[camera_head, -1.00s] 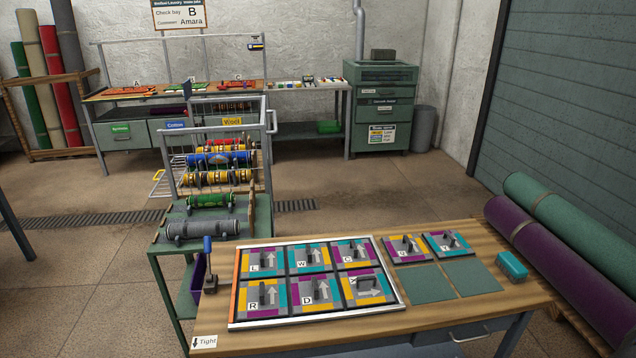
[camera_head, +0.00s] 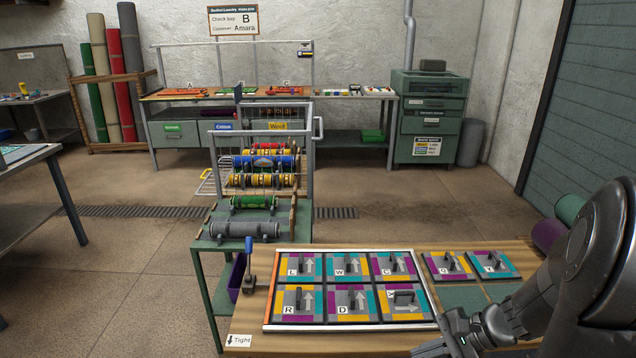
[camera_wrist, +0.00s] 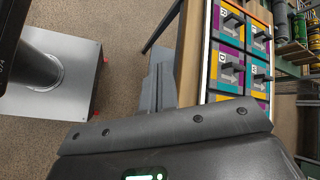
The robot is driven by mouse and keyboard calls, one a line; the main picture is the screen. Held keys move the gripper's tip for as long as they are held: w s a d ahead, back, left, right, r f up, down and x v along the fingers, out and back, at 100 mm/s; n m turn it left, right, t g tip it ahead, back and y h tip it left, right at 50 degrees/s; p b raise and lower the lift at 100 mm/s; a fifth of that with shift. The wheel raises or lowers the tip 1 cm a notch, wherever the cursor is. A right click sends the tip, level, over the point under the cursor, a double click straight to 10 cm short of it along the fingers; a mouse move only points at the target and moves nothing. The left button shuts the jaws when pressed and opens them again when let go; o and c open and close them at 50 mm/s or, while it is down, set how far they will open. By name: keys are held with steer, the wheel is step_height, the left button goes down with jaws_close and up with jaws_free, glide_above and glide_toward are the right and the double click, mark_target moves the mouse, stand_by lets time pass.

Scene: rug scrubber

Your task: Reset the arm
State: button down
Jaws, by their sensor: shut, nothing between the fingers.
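My arm (camera_head: 590,270) shows at the right edge of the head view, bent beside the wooden table. My gripper (camera_wrist: 163,60) shows in the wrist view, its narrow grey fingers together with nothing held. It is beside the table's edge and apart from the tiles. The fingertips cannot be made out in the head view.
The wooden table (camera_head: 248,342) bears a framed tray (camera_head: 266,312) of lettered tiles with handles. Two loose tiles, Q (camera_head: 448,263) and Y (camera_head: 489,263), lie right of it. A blue-handled lever (camera_head: 248,262) stands left. A roller rack (camera_head: 262,180) is behind. Floor at left is open.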

steer(key=s+a+r+n+t+h, duration=0.1)
steer(key=s+a+r+n+h, duration=0.2)
steer(key=r, duration=0.5)
steer(key=s+a+r+n+t+h, duration=0.2)
steer(key=s+a+r+n+h, duration=0.1)
steer(key=s+r+n+h, duration=0.3)
step_height(320, 180, up, 2)
steer(key=s+n, duration=0.1)
steer(key=n, duration=0.1)
steer(key=shift+s+a+n+t+h, duration=0.2)
steer(key=shift+s+n+t+h, duration=0.1)
steer(key=shift+n, duration=0.1)
